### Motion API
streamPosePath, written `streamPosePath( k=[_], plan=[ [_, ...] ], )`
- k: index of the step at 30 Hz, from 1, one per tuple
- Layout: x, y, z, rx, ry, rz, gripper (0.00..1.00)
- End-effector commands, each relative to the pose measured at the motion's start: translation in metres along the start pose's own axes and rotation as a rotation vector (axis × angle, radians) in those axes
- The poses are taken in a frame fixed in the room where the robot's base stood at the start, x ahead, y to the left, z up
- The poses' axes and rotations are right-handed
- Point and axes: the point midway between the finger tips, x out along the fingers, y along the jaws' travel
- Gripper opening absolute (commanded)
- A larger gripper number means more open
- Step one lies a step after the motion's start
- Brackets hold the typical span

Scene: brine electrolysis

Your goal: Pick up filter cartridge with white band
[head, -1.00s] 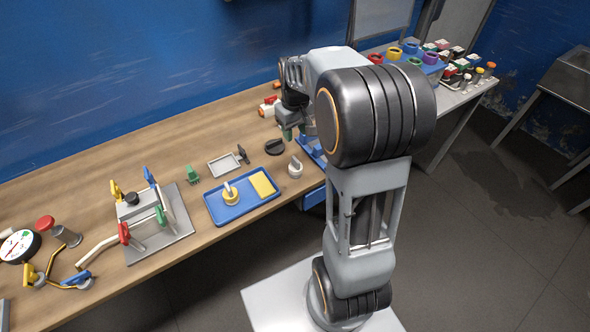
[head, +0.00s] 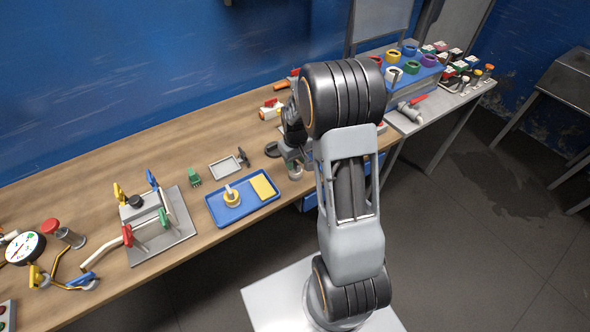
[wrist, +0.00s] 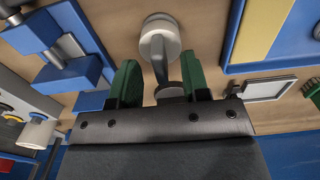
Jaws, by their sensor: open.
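The filter cartridge with white band (wrist: 160,38) stands on the wooden bench, a pale round body with a grey upright grip. In the head view the cartridge (head: 296,173) shows just below my gripper, partly covered by it. In the wrist view my gripper (wrist: 160,62) is open, with its green fingers on either side of the cartridge's grey grip and a gap on both sides. Its pale body lies just beyond the fingertips. I cannot tell exactly how high the fingers are above it.
A blue tray (head: 219,218) with a yellow-banded cartridge (head: 232,199) and yellow pad lies left of it. A dark round piece (head: 272,149) lies close behind. A blue fixture (wrist: 58,45) stands on the wrist view's left. A grey-framed tray (head: 224,167) is further left.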

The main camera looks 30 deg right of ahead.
Motion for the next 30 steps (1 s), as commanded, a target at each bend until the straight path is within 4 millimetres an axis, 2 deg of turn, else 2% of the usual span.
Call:
streamPosePath(
  k=[4, 11, 25, 30],
  plan=[
    [0.0095, -0.0002, 0.0004, 0.0, -0.001, 0.0, 0.43],
    [0.0107, -0.0001, 0.0003, 0.0, 0.0, 0.0, 0.43],
    [0.0103, -0.0002, 0.0002, 0.0, 0.0, 0.0, 0.0],
    [0.0102, -0.0002, 0.0002, 0.0, 0.0, 0.0, 0.0]
  ],
)
